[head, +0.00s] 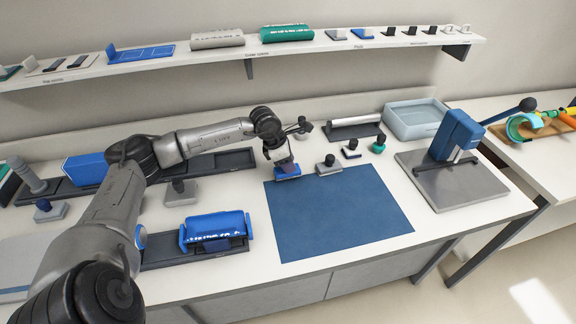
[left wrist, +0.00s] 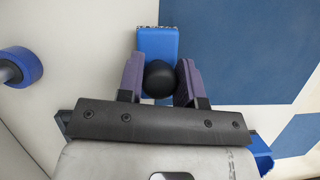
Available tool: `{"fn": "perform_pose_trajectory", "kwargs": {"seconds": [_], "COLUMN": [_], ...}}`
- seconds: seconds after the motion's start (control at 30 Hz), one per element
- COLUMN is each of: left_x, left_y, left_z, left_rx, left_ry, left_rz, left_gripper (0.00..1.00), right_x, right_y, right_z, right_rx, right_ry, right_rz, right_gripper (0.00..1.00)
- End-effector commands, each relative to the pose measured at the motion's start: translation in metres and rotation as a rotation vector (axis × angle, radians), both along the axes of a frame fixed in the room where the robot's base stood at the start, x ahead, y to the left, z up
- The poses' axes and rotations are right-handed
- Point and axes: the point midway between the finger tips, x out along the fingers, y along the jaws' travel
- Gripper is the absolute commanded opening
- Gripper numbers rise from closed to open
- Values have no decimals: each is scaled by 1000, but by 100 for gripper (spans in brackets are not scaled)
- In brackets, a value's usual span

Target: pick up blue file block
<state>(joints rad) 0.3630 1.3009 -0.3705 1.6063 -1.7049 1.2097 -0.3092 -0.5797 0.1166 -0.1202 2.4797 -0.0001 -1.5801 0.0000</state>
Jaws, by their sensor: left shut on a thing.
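The blue file block (head: 288,174) is at the top-left edge of the blue mat (head: 340,215) in the head view. My left gripper (head: 285,163) is above it, pointing down, with its fingers closed on the block's knob. In the left wrist view, the blue file block (left wrist: 158,45) shows a black round knob (left wrist: 159,79) between the two purple-grey fingers of my left gripper (left wrist: 160,82). I cannot tell whether the block touches the surface below. My right gripper is in neither view.
A grey block with a dark knob (head: 328,166) stands close to the right. Other knobbed blocks (head: 351,151) stand behind it. A blue press (head: 455,140) on a grey base is at the right. A blue roller-like part (head: 214,229) lies in a dark tray. Most of the mat is clear.

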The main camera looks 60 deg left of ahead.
Motion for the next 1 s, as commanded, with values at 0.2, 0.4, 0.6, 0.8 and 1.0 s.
{"fn": "perform_pose_trajectory", "kwargs": {"seconds": [0.2, 0.4, 0.6, 0.8, 1.0], "left_x": [-2, -9, -14, -18, -19], "left_y": [-14, -55, -87, -107, -115], "left_z": [33, 58, 77, 88, 92], "left_rx": [3, 1, 1, 0, 1], "left_ry": [-2, -5, -4, -3, -2], "left_rz": [-6, -7, -5, -3, -1], "left_gripper": [0, 0, 0, 0, 0], "right_x": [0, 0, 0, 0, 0], "right_y": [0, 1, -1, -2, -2], "right_z": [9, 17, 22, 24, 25], "right_rx": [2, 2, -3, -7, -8], "right_ry": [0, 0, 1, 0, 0], "right_rz": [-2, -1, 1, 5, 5], "right_gripper": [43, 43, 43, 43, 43]}}
